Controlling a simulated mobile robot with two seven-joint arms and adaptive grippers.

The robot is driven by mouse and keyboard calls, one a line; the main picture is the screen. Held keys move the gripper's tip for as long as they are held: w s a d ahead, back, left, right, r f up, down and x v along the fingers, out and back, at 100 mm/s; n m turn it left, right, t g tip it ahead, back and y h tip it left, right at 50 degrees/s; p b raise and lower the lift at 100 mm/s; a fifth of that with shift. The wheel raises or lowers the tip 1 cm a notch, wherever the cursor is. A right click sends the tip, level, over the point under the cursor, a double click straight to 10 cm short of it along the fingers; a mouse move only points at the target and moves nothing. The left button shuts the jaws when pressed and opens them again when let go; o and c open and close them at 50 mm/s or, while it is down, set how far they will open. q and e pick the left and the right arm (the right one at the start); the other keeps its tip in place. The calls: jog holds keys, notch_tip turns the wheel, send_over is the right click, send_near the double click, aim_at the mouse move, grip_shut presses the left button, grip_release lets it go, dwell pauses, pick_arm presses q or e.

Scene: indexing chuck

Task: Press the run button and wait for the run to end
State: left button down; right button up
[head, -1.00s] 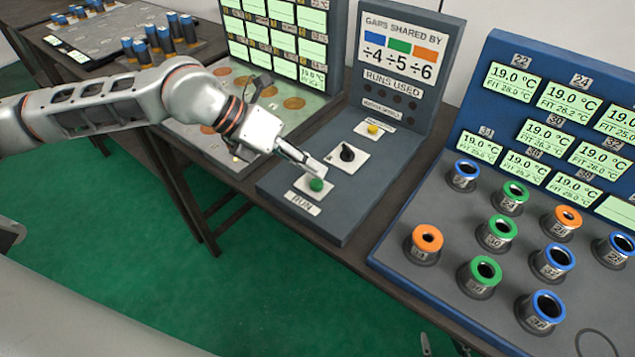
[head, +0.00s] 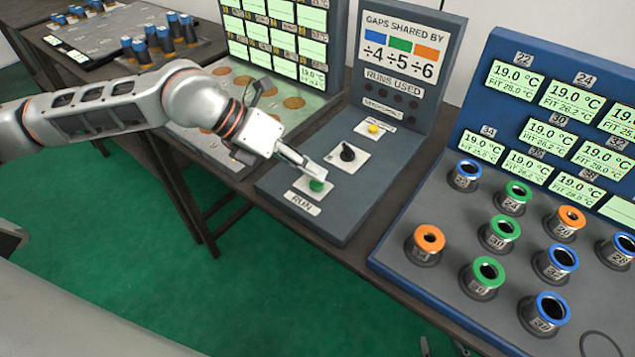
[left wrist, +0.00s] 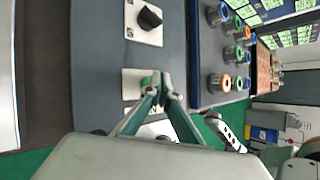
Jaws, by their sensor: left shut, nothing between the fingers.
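The green run button (head: 317,185) sits on a white plate above the RUN label (head: 302,203) at the front of the grey control panel (head: 325,220). My left gripper (head: 317,174) is shut and empty, its fingertips right over the button in the head view. In the left wrist view the shut fingertips (left wrist: 160,88) are beside the green button (left wrist: 146,82), which they partly hide. I cannot tell whether they touch it or whether it is pressed down. The runs-used lamps (head: 398,95) look dark.
A black knob (head: 348,153) and a yellow button (head: 374,128) stand behind the run button on the same panel. To the right is a blue-framed board (head: 400,245) with several coloured-ring sockets and displays. Several blue-capped cylinders (head: 152,36) stand at the back left.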

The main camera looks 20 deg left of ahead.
aim_at(312, 183)
pick_arm(q)
jog(key=shift+f+b, duration=0.3)
jog(key=shift+f, duration=0.15)
dwell(0.4)
jog(key=shift+r+p, duration=0.55)
jog(key=shift+r, duration=0.45)
jog(key=shift+r+p, duration=0.5)
jog(key=shift+r, duration=0.45)
notch_tip(312, 183, up, 4)
jog(key=shift+p, duration=0.9)
jog(key=shift+a, duration=0.1)
